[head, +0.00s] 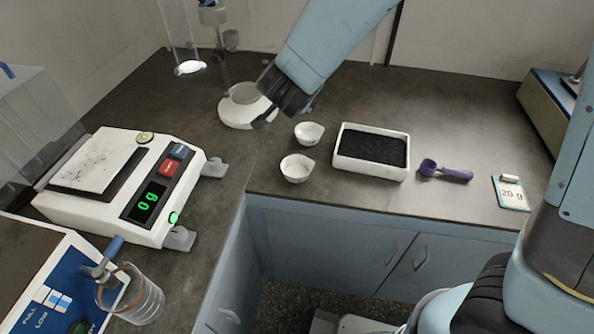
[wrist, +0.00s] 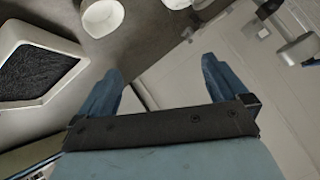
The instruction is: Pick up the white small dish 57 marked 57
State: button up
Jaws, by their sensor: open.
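Two small white dishes with pouring lips stand on the dark bench. One dish (head: 309,132) is farther back and the other dish (head: 297,168) is nearer the front edge. I cannot read a 57 on either. In the wrist view one dish (wrist: 102,17) shows at the top left of the fingers, and part of another dish (wrist: 178,3) is cut off at the top edge. My gripper (head: 283,112) is open and empty, above the bench behind and left of the dishes. In the wrist view its two blue fingers (wrist: 163,85) stand wide apart with nothing between them.
A white tray of black grains (head: 344,168) stands right of the dishes, then a purple scoop (head: 447,171) and a 20 g card (head: 511,194). A balance (head: 120,205) reading 0 g is at left. A stand with a round white base (head: 236,112) is near my gripper.

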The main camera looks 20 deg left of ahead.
jog(key=s+a+f+t+h, duration=0.1)
jog(key=s+a+f+h, duration=0.25)
jog(key=s+f, duration=0.6)
jog(key=t+h, duration=0.2)
jog(key=h, duration=0.2)
send_near(288, 176)
jog(key=x, duration=0.8)
jog(key=shift+w+d+f, duration=0.1)
jog(key=shift+w+f, duration=0.05)
jog(key=shift+w, duration=0.2)
jog(key=shift+r+x, duration=0.15)
jog(key=shift+x, duration=1.2)
jog(key=shift+r+x, duration=0.2)
jog(key=shift+x, duration=1.15)
jog(key=shift+w, duration=0.15)
jog(key=c, duration=1.1)
